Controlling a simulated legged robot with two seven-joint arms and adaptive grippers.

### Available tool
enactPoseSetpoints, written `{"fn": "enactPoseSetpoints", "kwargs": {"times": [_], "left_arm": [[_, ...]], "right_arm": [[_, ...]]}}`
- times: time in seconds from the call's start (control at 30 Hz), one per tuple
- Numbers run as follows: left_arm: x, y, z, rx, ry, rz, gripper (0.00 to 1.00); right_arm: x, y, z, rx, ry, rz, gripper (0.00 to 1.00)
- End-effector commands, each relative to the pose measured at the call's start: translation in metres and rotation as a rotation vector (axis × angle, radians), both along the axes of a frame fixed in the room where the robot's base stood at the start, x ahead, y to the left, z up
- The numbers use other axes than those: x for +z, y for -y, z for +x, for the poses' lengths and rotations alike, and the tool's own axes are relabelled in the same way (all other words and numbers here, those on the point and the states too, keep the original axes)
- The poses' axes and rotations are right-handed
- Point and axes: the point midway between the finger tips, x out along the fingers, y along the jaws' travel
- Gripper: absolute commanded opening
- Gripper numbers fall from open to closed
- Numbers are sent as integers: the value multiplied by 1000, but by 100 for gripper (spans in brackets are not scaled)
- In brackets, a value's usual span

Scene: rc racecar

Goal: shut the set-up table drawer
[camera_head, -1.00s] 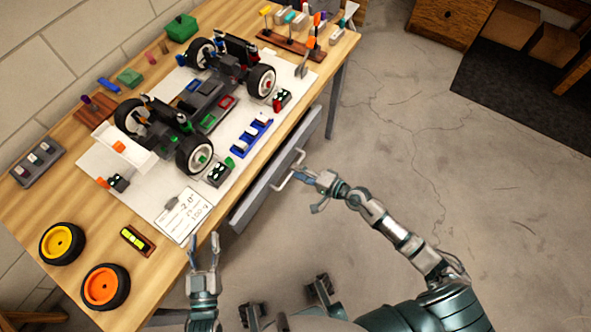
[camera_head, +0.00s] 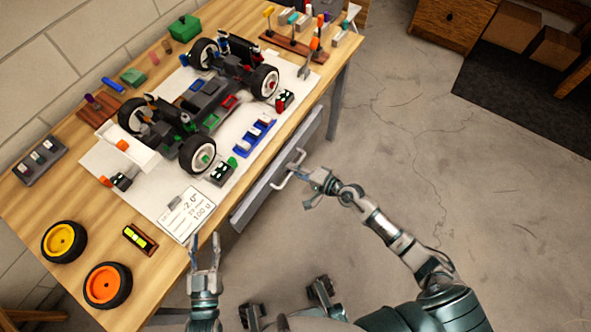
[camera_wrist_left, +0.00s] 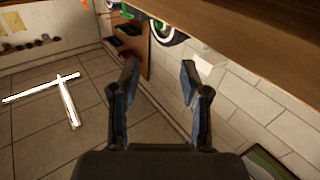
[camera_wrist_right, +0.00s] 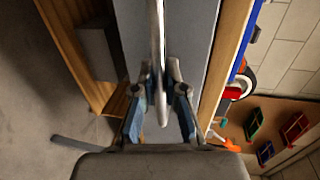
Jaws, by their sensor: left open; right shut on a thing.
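The set-up table drawer (camera_head: 258,198) is a long grey front under the near edge of the wooden table. Its pale bar handle (camera_head: 283,182) sticks out from the front. My right gripper (camera_head: 307,184) is at the handle. The right wrist view shows the fingers (camera_wrist_right: 160,78) shut around the handle bar (camera_wrist_right: 158,45), with the grey drawer front (camera_wrist_right: 190,30) behind it. How far the drawer stands out is hard to tell. My left gripper (camera_head: 205,243) is open and empty beside the table's front edge, left of the drawer.
The table (camera_head: 60,205) bears an RC car (camera_head: 205,100), loose wheels (camera_head: 107,285), a white card (camera_head: 187,213) and tool racks. A table leg (camera_head: 336,100) stands beyond the drawer. A wooden cabinet (camera_head: 455,18) is at the back. The floor (camera_head: 420,150) right of the drawer is clear.

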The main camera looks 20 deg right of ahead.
Motion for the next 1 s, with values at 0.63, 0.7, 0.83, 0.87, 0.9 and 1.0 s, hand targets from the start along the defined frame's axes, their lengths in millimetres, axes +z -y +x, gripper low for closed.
{"fn": "enactPoseSetpoints", "kwargs": {"times": [0.63,0.7,0.83,0.87,0.9,1.0], "left_arm": [[0,0,0,0,0,0,46],[0,0,0,0,0,0,46],[0,0,0,-1,0,0,46],[0,0,0,-1,0,0,46],[0,0,0,-1,0,0,46],[1,1,0,-4,3,0,46]], "right_arm": [[-5,-26,27,7,-10,-1,36],[-4,-26,27,6,-8,-1,37],[-2,-25,27,4,-5,0,37],[-2,-25,27,4,-4,0,37],[-2,-24,27,4,-4,0,37],[-1,-24,27,4,-3,1,37]]}}
